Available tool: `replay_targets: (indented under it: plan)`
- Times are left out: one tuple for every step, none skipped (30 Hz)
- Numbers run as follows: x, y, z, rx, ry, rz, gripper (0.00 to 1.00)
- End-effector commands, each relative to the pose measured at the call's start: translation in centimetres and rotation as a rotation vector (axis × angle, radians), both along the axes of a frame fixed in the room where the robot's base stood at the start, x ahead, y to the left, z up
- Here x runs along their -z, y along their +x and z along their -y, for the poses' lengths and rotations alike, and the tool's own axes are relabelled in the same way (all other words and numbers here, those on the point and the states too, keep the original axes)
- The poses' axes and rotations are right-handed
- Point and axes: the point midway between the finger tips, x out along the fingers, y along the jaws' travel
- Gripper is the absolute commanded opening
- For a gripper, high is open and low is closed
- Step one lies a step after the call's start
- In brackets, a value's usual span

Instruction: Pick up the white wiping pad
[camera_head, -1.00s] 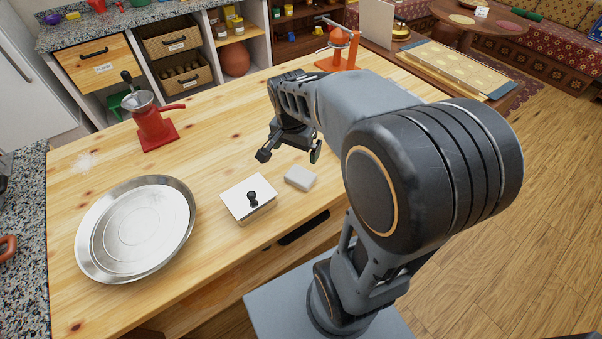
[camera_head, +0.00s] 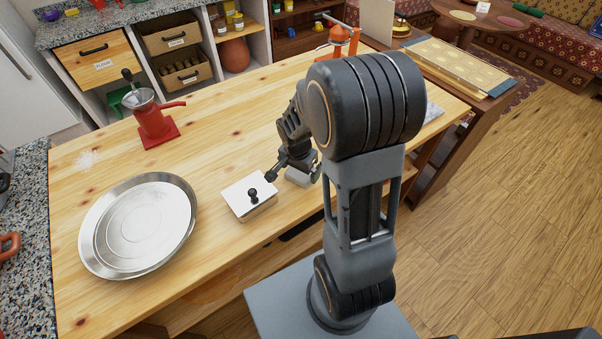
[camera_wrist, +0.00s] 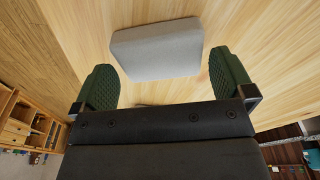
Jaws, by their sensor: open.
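The white wiping pad (camera_head: 298,177) lies on the wooden table, right of the white lidded box, and is partly hidden by my gripper in the head view. In the wrist view the pad (camera_wrist: 157,49) looks like a pale grey-white block lying flat, just ahead of the fingers. My gripper (camera_head: 294,176) is over the pad, low above the table. In the wrist view my gripper (camera_wrist: 163,80) has its two green-padded fingers wide apart, with the pad's near edge roughly between them. Nothing is held. I cannot tell the exact height above the pad.
The white box (camera_head: 247,200) with a black knob stands close to the left of my gripper. A round metal pan (camera_head: 138,224) lies further left, and a red grinder (camera_head: 154,123) stands behind it. The table (camera_head: 225,133) is clear in the middle.

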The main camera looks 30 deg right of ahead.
Motion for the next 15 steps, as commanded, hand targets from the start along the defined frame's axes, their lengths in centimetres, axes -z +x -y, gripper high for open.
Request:
replay_targets:
  plan:
    - [0.6, 0.0, 0.1, 0.000, 0.001, -0.003, 1.00]
    - [1.0, 0.0, 0.1, 0.000, 0.000, -0.004, 1.00]
    - [1.3, 0.1, 0.1, 0.001, 0.000, -0.002, 1.00]
    - [1.5, 0.1, 0.2, 0.001, 0.000, -0.001, 1.00]
    - [1.7, 0.1, 0.2, 0.001, 0.000, -0.001, 1.00]
    - [1.9, 0.1, 0.2, 0.001, 0.000, -0.001, 1.00]
    - [1.9, 0.1, 0.2, 0.001, 0.000, -0.001, 1.00]
    - [2.0, 0.1, 0.2, 0.001, 0.000, 0.000, 1.00]
    - [2.0, 0.1, 0.2, 0.001, 0.000, 0.000, 1.00]
    - [2.0, 0.1, 0.2, 0.001, -0.001, 0.001, 1.00]
    - [2.0, 0.1, 0.2, 0.001, 0.000, 0.001, 1.00]
    - [2.0, 0.1, 0.2, 0.001, 0.000, 0.001, 1.00]
    - [2.0, 0.1, 0.2, 0.001, 0.000, 0.001, 1.00]
    - [2.0, 0.1, 0.2, 0.001, 0.000, 0.001, 1.00]
    - [2.0, 0.1, 0.2, 0.001, 0.000, 0.001, 0.96]
